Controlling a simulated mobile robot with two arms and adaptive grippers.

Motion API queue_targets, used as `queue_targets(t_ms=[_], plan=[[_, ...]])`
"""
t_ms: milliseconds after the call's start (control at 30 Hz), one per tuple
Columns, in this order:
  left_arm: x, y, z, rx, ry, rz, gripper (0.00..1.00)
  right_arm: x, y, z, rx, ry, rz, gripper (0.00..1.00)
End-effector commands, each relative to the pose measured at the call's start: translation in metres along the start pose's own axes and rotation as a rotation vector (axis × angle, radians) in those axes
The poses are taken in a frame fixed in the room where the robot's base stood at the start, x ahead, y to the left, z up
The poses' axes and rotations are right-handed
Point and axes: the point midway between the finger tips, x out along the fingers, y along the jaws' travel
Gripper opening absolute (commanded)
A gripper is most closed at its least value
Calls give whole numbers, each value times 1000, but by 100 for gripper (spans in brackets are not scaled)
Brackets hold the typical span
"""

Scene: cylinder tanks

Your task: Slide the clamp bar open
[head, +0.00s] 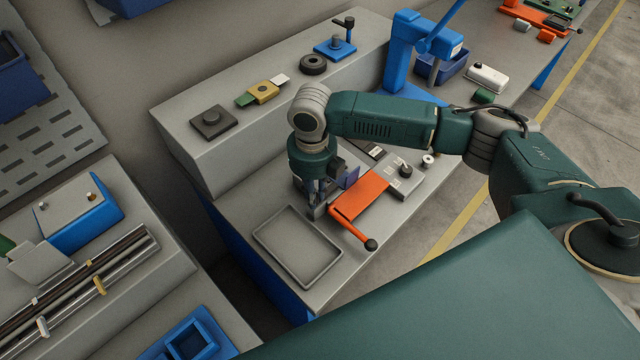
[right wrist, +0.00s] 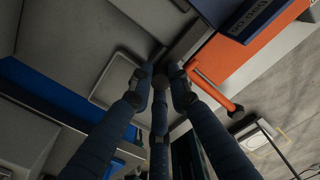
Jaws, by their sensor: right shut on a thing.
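My right gripper (head: 318,203) points down at the left end of the orange fixture (head: 364,193) on the grey bench. In the right wrist view, the fingertips of the gripper (right wrist: 165,75) come together at the near end of a narrow grey bar (right wrist: 190,42), which I take to be the clamp bar. The gripper is shut on it; the fingers hide the exact contact. An orange lever (head: 348,229) with a black ball knob (head: 371,244) runs from the fixture toward the bench front. A dark blue block (head: 348,178) is close beside the gripper. My left gripper is not in view.
An empty grey tray (head: 262,237) lies just left of the gripper. A grey block with a black knob (head: 405,170) is right of the fixture. A raised shelf (head: 220,160) with small parts stands behind, and a blue press (head: 400,50) is at the back.

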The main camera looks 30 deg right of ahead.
Motion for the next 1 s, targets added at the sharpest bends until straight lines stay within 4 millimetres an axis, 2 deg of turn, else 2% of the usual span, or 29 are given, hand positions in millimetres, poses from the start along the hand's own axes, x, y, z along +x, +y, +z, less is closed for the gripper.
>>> queue_targets(t_ms=[133, 167, 233, 533, 633, 767, 1000], plan=[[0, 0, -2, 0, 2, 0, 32, -2, 0, 2, 1, -6, 3, 0], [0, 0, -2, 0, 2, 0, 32, -2, 0, 2, 1, -6, 3, 21], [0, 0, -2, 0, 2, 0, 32, -2, 0, 3, 1, -6, 3, 35], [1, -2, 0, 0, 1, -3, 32, -2, -1, 2, 1, -4, 1, 36], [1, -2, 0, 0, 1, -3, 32, -8, -1, 2, 1, -5, 1, 36], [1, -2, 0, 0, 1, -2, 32, -28, -1, 2, 0, -7, 1, 36], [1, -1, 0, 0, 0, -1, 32, -80, 0, 2, 0, -8, 2, 36]])
